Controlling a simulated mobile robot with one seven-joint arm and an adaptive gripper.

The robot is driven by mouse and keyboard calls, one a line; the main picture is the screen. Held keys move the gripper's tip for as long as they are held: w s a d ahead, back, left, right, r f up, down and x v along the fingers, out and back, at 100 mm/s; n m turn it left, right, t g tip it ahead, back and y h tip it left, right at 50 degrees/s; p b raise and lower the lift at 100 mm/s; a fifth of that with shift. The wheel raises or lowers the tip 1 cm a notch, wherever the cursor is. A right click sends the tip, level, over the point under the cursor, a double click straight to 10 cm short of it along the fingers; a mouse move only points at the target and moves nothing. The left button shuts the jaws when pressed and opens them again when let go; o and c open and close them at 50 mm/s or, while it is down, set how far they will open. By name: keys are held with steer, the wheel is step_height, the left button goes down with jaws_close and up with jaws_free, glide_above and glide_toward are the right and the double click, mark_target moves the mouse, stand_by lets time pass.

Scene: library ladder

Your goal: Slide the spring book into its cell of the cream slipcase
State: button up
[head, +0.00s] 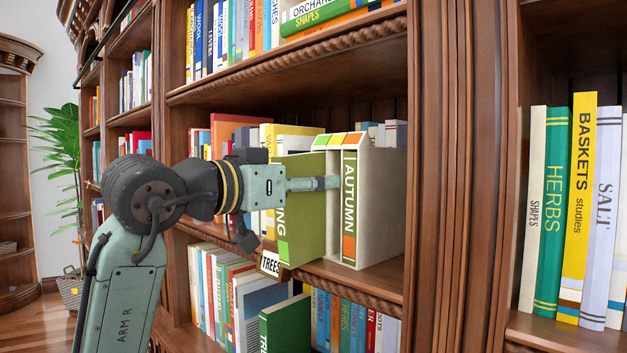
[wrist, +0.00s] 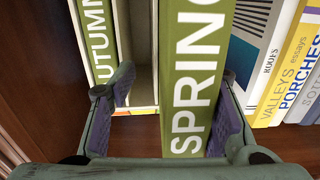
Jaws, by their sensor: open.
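The green spring book (wrist: 190,85) stands upright between my open fingers (wrist: 175,88) in the wrist view, with a gap on its left side; contact on the right is unclear. In the head view the spring book (head: 302,205) juts out in front of the cream slipcase (head: 383,205), left of the autumn book (head: 348,205), with my gripper (head: 325,183) across it. Whether its far end is inside a cell is hidden. The autumn book (wrist: 97,45) also shows in the wrist view. An open cell (wrist: 141,50) of the slipcase shows between the two spines.
Several shelf books (head: 290,135) stand behind and left of the slipcase; some (wrist: 285,70) show close beside the spring book. A thick upright (head: 440,180) bounds the shelf on the right. Bare shelf (head: 375,285) lies before the slipcase.

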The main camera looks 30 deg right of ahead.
steer(key=v, duration=1.1)
steer(key=shift+a, duration=0.2)
steer(key=shift+s, duration=0.1)
steer(key=shift+c, duration=0.2)
